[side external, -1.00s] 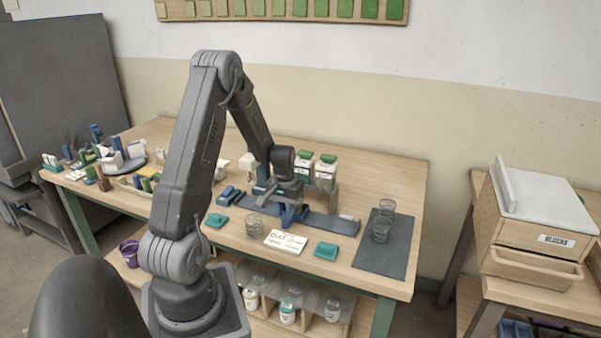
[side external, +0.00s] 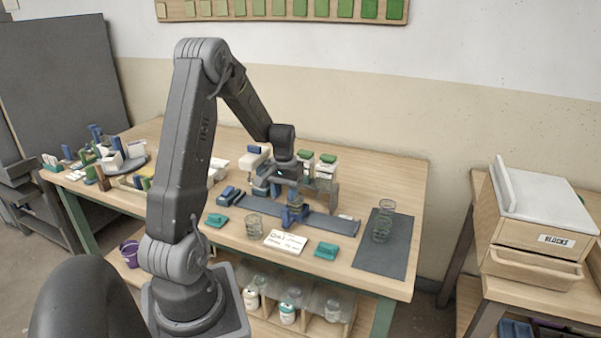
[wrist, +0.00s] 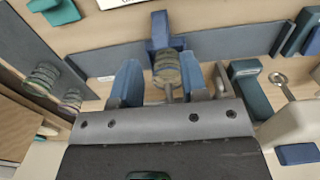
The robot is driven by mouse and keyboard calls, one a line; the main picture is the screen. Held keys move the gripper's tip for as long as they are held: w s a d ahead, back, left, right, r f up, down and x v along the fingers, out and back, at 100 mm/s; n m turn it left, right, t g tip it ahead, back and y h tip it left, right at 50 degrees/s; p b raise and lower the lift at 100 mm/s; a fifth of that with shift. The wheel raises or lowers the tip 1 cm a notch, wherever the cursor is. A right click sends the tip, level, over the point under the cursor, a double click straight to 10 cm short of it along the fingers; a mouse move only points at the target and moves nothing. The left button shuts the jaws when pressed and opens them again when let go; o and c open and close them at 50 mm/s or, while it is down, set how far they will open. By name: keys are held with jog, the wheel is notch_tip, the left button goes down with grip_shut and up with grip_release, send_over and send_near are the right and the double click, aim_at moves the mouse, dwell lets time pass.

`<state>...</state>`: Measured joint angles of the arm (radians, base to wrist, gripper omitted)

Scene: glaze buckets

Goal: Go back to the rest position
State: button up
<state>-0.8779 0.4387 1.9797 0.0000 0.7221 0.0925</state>
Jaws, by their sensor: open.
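My gripper (side external: 288,190) is above the middle of the workbench, over the dark rail (side external: 330,222). In the wrist view its two blue fingers (wrist: 158,85) are spread apart with nothing gripped. A small olive, banded piece (wrist: 167,68) shows between the fingers, in front of a blue upright (wrist: 160,28) on the rail; I cannot tell its exact depth. In the side view a blue stand (side external: 293,216) shows just below my gripper. My arm is bent high, with its forearm sloping down to the right.
Clear ringed cups stand on a dark mat (side external: 380,258) at right, and another cup (side external: 254,226) at the front. A white card (side external: 285,241), teal blocks (side external: 327,250) and green-lidded jars (side external: 326,172) are close by. Clutter fills the left end. Space above the bench is free.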

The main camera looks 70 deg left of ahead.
jog(key=shift+r, duration=0.5)
